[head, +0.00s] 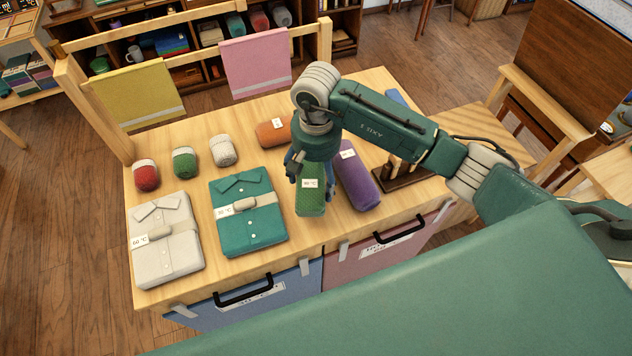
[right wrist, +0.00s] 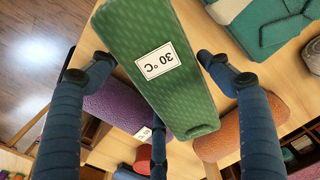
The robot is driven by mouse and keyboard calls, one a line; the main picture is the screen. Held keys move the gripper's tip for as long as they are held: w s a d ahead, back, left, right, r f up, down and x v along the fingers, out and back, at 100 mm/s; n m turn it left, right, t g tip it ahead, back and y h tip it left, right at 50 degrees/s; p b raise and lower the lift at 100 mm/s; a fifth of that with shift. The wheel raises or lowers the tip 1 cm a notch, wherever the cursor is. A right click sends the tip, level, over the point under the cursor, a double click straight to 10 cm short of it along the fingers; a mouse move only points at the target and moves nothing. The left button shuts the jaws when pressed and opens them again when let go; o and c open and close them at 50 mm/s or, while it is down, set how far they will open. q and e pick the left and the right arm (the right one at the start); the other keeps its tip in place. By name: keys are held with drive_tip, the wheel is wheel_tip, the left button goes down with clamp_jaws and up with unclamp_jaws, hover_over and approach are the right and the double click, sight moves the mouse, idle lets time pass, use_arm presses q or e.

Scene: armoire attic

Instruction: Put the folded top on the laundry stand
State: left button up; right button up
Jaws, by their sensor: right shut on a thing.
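A white folded top (head: 165,245) with a 60 °C tag and a teal folded top (head: 248,212) with a 30 °C tag lie flat on the wooden laundry stand (head: 150,292). The teal one also shows at the upper right of the right wrist view (right wrist: 268,35). My right gripper (head: 308,178) is over the stand, to the right of the teal top. It is shut on a green roll (head: 311,198) with a 30 °C tag, which fills the middle of the right wrist view (right wrist: 150,85). My left gripper is out of view.
A purple roll (head: 357,182) lies right of the green roll and an orange roll (head: 270,132) behind it. Red (head: 146,176), green and white small rolls stand behind the tops. Yellow (head: 140,93) and pink (head: 255,62) cloths hang on the rail. Blue (head: 260,300) and pink bins hang in front.

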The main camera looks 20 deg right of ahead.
wheel_tip(320, 180, down, 5)
drive_tip(key=shift+r+p, duration=0.15)
drive_tip(key=shift+p, duration=0.35)
drive_tip(key=shift+f+b, duration=0.3)
drive_tip(key=o, duration=1.3)
drive_tip(key=shift+c, duration=0.2)
drive_tip(key=shift+r, duration=0.1)
